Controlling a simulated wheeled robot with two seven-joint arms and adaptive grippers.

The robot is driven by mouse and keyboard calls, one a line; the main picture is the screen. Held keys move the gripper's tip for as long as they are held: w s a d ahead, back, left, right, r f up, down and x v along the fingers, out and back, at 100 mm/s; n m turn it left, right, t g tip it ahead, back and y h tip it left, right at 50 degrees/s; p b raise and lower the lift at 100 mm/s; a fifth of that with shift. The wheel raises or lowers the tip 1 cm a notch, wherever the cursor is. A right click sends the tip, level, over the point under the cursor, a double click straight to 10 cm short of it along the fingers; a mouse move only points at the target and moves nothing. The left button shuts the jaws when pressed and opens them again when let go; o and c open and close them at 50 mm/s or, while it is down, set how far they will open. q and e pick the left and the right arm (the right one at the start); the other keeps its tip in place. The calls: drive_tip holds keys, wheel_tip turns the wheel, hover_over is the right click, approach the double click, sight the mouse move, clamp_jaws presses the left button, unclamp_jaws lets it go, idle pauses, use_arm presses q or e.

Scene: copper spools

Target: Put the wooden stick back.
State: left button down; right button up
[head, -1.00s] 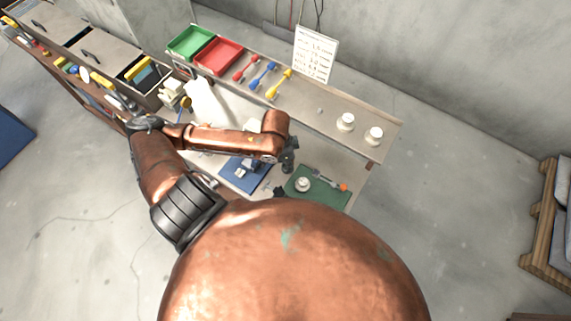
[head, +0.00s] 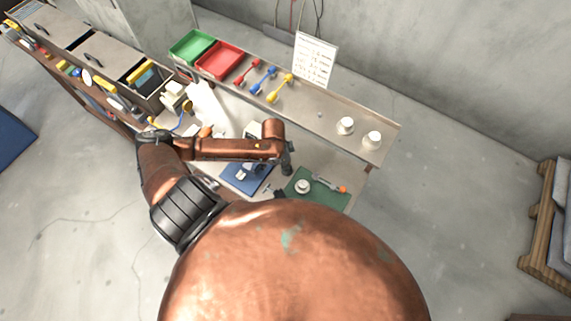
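I cannot make out a wooden stick in the head view. My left arm comes in from the left and reaches across the lower worktop. Its dark gripper (head: 287,164) is between the blue mat (head: 238,184) and the green mat (head: 318,203), small and seen from above; its fingers cannot be told apart. A white spool (head: 302,186) and a grey tool with an orange end (head: 329,184) are on the green mat. Small pale and dark items lie on the blue mat. My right gripper is not in view.
The upper shelf holds a green tray (head: 192,46), a red tray (head: 219,59), red, blue and yellow dumbbell-shaped pieces, and two white spools (head: 346,126) (head: 372,140). A written sheet (head: 315,59) stands behind. A pallet (head: 546,220) is at the right. Floor is clear between.

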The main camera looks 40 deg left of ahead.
use_arm(q)
drive_tip(key=shift+f, duration=0.1)
drive_tip(key=c, duration=1.9)
unclamp_jaws()
drive_tip(key=r, duration=0.4)
drive_tip(key=s+r, duration=0.1)
drive_tip(key=r, duration=0.3)
drive_tip(key=a+r, duration=0.1)
drive_tip(key=r, duration=0.3)
drive_tip(key=shift+s+a, duration=0.1)
drive_tip(key=shift+s, duration=0.1)
